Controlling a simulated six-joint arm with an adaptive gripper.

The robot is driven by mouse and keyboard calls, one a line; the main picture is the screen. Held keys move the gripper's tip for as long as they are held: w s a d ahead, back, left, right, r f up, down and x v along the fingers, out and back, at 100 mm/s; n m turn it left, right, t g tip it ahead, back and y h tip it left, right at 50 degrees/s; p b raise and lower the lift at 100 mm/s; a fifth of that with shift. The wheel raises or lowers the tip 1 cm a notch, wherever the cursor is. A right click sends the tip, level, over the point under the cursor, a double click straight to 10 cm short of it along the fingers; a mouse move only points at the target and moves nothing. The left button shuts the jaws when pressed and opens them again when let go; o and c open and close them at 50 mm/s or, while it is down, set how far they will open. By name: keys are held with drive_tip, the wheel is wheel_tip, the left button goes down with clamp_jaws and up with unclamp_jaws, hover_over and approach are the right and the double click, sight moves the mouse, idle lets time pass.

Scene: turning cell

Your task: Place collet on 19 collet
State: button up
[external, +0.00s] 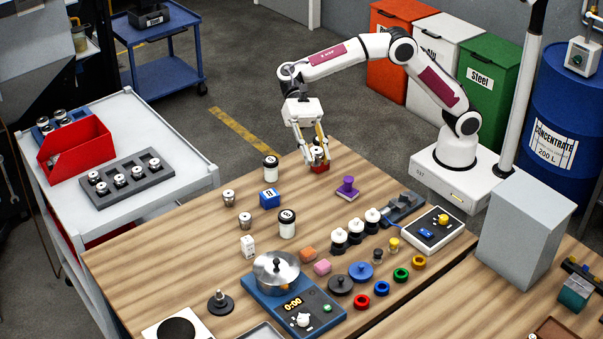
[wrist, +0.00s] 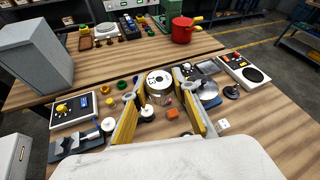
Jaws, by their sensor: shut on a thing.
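My gripper (external: 317,157) is shut on a small metallic collet (external: 317,152) with a pale top, at the far edge of the wooden table. In the wrist view the collet (wrist: 159,86) sits between the yellow finger pads, its round marked top facing the camera; the marking is too small to read. A red block (external: 320,168) is directly below the held collet; I cannot tell whether they touch. Two similar metal collets (external: 228,197) (external: 245,221) stand upright on the table, left of my gripper. Which one is number 19 is not readable.
Near my gripper stand a black-and-white jar (external: 271,169), a blue block (external: 269,199) and a purple knobbed piece (external: 347,187). Another jar (external: 287,224) and a pot (external: 277,272) are nearer the front. More collets sit in a grey rack (external: 131,192) on the cart.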

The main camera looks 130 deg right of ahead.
drive_tip(key=w+f+m+t+h, duration=0.2)
drive_tip(key=w+m+t, duration=0.1)
drive_tip(key=w, duration=0.3)
drive_tip(key=m+t+h, duration=0.5)
drive_tip(key=m+h, duration=0.3)
drive_tip(key=m, duration=0.1)
hover_over(245, 216)
wheel_tip(245, 216, down, 9)
drive_tip(key=shift+f, duration=0.15)
drive_tip(key=shift+f, duration=0.1)
drive_tip(key=shift+f, duration=3)
drive_tip(key=shift+f, duration=0.15)
drive_tip(key=shift+f, duration=1.75)
drive_tip(key=shift+f, duration=0.1)
